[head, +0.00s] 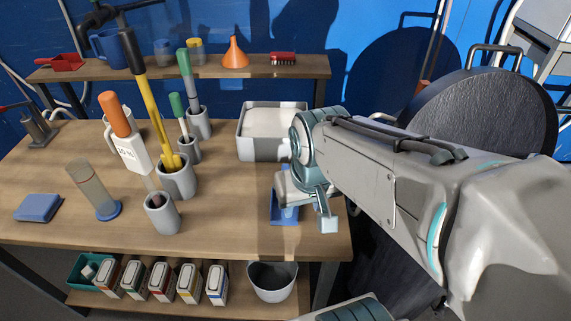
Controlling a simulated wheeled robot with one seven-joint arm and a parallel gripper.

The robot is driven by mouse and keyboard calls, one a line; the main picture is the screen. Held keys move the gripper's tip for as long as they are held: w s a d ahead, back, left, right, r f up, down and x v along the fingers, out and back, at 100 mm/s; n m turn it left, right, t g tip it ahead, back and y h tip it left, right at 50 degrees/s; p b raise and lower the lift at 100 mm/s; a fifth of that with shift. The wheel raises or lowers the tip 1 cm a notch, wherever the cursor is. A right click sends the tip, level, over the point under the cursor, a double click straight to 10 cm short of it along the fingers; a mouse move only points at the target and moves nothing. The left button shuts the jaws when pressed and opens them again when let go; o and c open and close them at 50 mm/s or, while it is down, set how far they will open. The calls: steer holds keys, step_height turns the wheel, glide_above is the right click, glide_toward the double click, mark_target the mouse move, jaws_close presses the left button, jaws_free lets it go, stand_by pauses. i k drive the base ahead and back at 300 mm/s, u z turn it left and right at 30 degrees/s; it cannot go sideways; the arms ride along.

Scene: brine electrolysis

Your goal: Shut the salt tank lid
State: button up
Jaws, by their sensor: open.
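A large dark round panel (480,112) with a bar handle (493,52) on its upper edge stands raised at the right, and looks like the salt tank lid. My arm hides its lower left part and most of whatever is below it, so the tank's opening and hinge cannot be seen. My gripper (306,207) is open, pointing down above the right front end of the workbench. It is well to the left of the round panel and apart from it. A blue item (284,211) lies on the bench behind or below the fingers.
A rear shelf carries an orange funnel (235,56). Boxes and a grey bin (272,284) sit below. The blue wall stands behind.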

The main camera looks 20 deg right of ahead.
mark_target(492, 109)
steer(key=z, duration=0.75)
steer(key=k, duration=0.3)
steer(key=z, duration=1.35)
steer(key=k, duration=0.6)
steer(key=z, duration=0.8)
steer(key=i, duration=0.9)
steer(key=u, duration=1)
steer(key=i, duration=0.8)
steer(key=u, duration=0.9)
